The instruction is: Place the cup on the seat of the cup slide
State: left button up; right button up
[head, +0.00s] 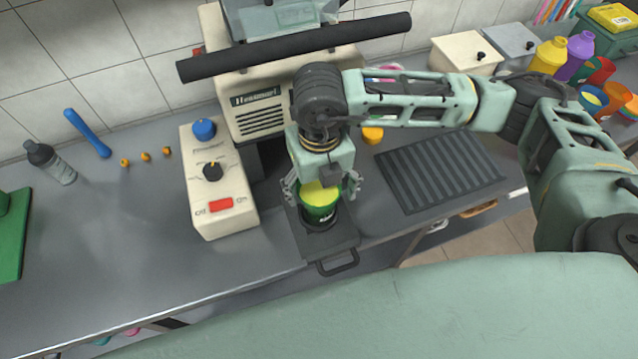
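A green cup (320,208) with a yellow inside stands upright at the dark round seat of the cup slide. The cup slide (333,246) is a dark tray with a front handle, in front of the press. My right gripper (322,190) is over the cup, pointing down, with one finger on each side of it. The fingers look spread, with a small gap at the cup's right side. The cup's base and most of the seat are hidden from this angle. My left gripper is out of view.
The press (262,112) stands behind, with a control box (217,185) left of the slide. A ribbed dark mat (440,172) lies to the right. A bottle (50,163) and a blue tool (88,133) are at left.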

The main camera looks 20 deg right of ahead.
jog(key=shift+a+r, duration=0.1)
jog(key=shift+r, duration=0.35)
notch_tip(320, 180, up, 6)
jog(key=shift+r+b, duration=0.1)
jog(key=shift+b, duration=0.9)
jog(key=shift+r, duration=0.15)
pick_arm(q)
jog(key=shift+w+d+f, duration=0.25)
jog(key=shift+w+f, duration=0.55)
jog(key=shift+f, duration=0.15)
pick_arm(e)
jog(key=shift+r, duration=0.1)
